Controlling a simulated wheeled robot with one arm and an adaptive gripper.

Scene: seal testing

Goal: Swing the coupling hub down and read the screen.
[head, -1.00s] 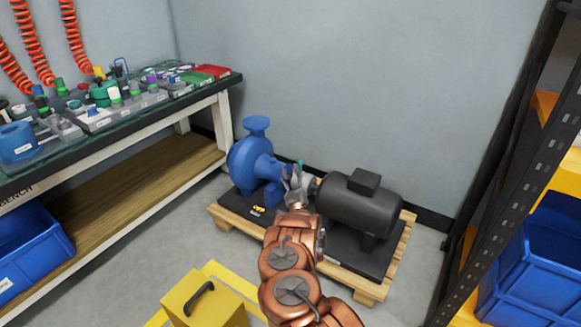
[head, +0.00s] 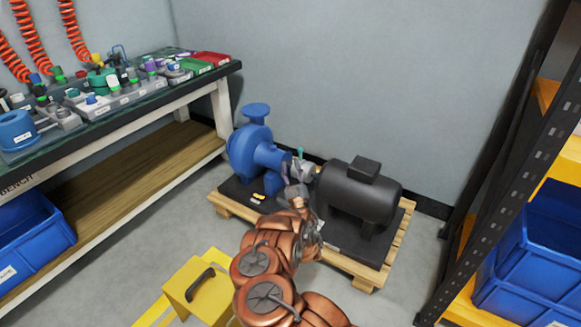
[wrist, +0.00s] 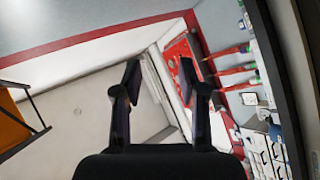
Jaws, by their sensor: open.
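The blue pump (head: 250,150) and the black motor (head: 355,192) stand in line on a dark base. The coupling hub between them cannot be made out, as my gripper (head: 298,172) and wrist cover that gap. A small teal-tipped piece (head: 300,153) shows just above my fingers; I cannot tell what it belongs to. In the wrist view my gripper (wrist: 160,80) is open, with nothing between its two dark fingers. I cannot tell whether the fingers touch anything at the coupling. No readable screen shows in either view.
The pump base sits on a wooden pallet (head: 372,277). A yellow case (head: 198,292) with a black handle is on the floor in front. A crowded workbench (head: 160,113) is at left, a dark rack (head: 493,180) with blue bins at right. The wrist view faces walls and red fittings (wrist: 182,65).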

